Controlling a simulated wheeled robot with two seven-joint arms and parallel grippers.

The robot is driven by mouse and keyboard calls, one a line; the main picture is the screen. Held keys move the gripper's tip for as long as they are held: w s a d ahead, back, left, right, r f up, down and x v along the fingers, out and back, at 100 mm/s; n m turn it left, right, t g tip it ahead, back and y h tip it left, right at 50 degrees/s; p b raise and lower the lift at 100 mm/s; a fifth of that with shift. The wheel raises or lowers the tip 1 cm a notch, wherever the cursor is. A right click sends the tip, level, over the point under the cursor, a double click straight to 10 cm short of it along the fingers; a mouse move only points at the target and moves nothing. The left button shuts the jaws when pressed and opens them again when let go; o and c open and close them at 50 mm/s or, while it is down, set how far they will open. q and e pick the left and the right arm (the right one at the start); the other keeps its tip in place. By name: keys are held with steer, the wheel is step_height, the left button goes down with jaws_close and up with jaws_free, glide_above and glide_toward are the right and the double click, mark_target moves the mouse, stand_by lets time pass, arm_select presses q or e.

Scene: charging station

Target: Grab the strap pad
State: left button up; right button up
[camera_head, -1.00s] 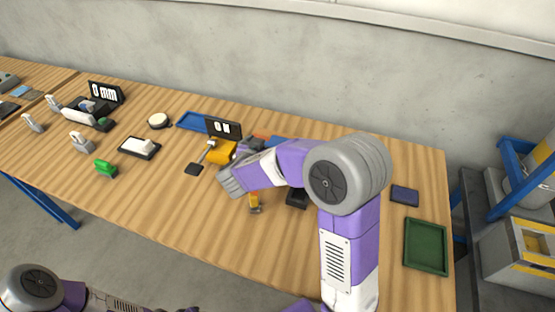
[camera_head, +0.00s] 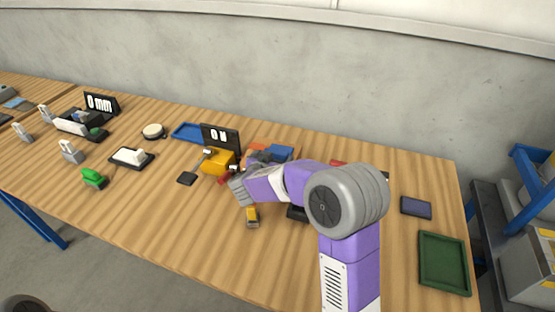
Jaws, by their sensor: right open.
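My right gripper (camera_head: 240,188) is over the middle of the table, at the end of my purple and white arm. It hangs beside a yellow block and a dark and red item, and its fingertips are mostly hidden. I see nothing held in it. No object is clearly marked as the strap pad. A small flat black square pad (camera_head: 187,179) lies left of the gripper, at the end of a thin cord or rod. A flat dark blue pad (camera_head: 416,207) lies at the right of the table. My left gripper is out of view.
A black sign (camera_head: 221,138) stands behind the yellow block (camera_head: 217,163). A blue tray (camera_head: 187,131) is behind. A small yellow-topped item (camera_head: 251,216) stands in front of the gripper. A green tray (camera_head: 443,262) lies at the right edge. The front middle of the wooden table is clear.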

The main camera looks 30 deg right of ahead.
steer(key=shift+w+d+f, duration=0.35)
steer(key=shift+w+d, duration=0.1)
steer(key=shift+r, duration=0.1)
steer(key=c, duration=0.8)
